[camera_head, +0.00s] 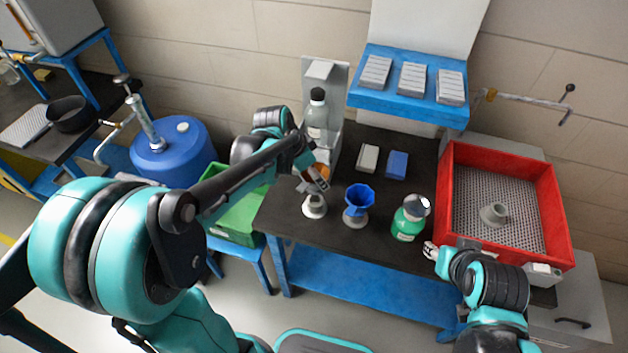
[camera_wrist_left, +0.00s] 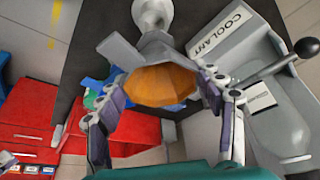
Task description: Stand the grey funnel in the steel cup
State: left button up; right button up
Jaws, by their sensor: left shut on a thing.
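A grey flanged piece (camera_head: 494,215), which looks like the grey funnel, rests in the red tray (camera_head: 452,190), far right. A blue funnel (camera_head: 359,197) stands in another pale cup. My right gripper (camera_head: 432,250) is by the tray's front left corner; its jaws are unclear.
A green bottle (camera_head: 410,218) stands between the blue funnel and the tray. A grey bottle (camera_head: 317,115) stands in a holder behind my left gripper. White (camera_head: 368,158) and blue (camera_head: 397,164) blocks lie behind. A blue shelf (camera_head: 408,100) overhangs the back.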

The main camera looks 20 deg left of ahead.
pick_arm(q)
notch_tip(320, 180, up, 9)
jog(key=p, duration=0.4)
jog(key=shift+p, duration=0.4)
